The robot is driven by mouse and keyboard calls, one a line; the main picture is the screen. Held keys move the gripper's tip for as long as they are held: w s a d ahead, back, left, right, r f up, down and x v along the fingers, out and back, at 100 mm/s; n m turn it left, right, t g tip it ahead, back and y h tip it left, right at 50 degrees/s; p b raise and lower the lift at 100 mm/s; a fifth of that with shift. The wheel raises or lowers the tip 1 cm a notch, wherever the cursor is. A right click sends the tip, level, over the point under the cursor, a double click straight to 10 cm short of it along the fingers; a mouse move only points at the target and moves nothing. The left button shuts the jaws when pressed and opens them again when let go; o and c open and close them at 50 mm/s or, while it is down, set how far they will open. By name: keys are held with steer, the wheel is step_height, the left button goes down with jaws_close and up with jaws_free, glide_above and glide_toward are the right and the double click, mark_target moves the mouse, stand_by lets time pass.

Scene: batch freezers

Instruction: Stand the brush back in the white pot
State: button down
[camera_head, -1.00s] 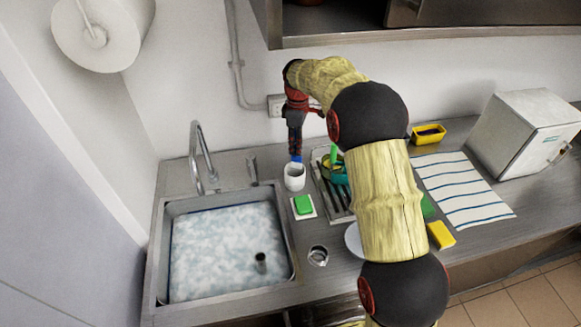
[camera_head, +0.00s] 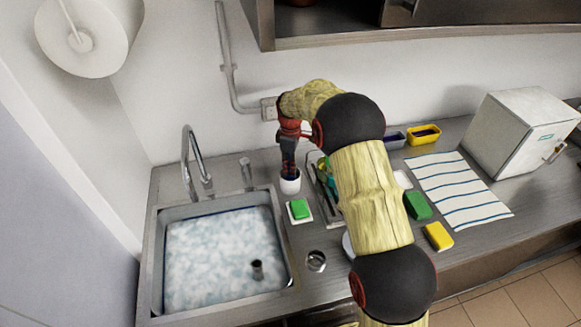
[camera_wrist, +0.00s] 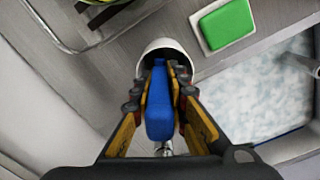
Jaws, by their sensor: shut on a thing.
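My gripper (camera_wrist: 160,98) is shut on a blue brush (camera_wrist: 160,112), whose blue handle sits between the fingers in the wrist view. The white pot (camera_head: 290,183) stands on the steel counter just right of the sink. In the wrist view the white pot (camera_wrist: 165,50) shows its rim around and beyond the fingertips. My gripper also shows in the head view (camera_head: 289,160), pointing down over the pot with its tips at the mouth. The brush's lower end is hidden by the fingers and the pot, so I cannot tell how deep it is.
A green sponge on a white dish (camera_head: 299,210) lies close in front of the pot. A dish rack (camera_head: 322,195) stands right of the pot, partly behind my arm. The sink (camera_head: 160,268) with its tap (camera_head: 190,160) is at left. A striped cloth (camera_head: 462,190) lies at right.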

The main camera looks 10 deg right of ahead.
steer(key=shift+r, duration=0.1)
steer(key=c, duration=1.8)
jaws_free()
steer(key=shift+o, duration=0.2)
step_height(320, 180, up, 8)
steer(key=shift+f+p, duration=0.2)
steer(key=shift+p, duration=0.15)
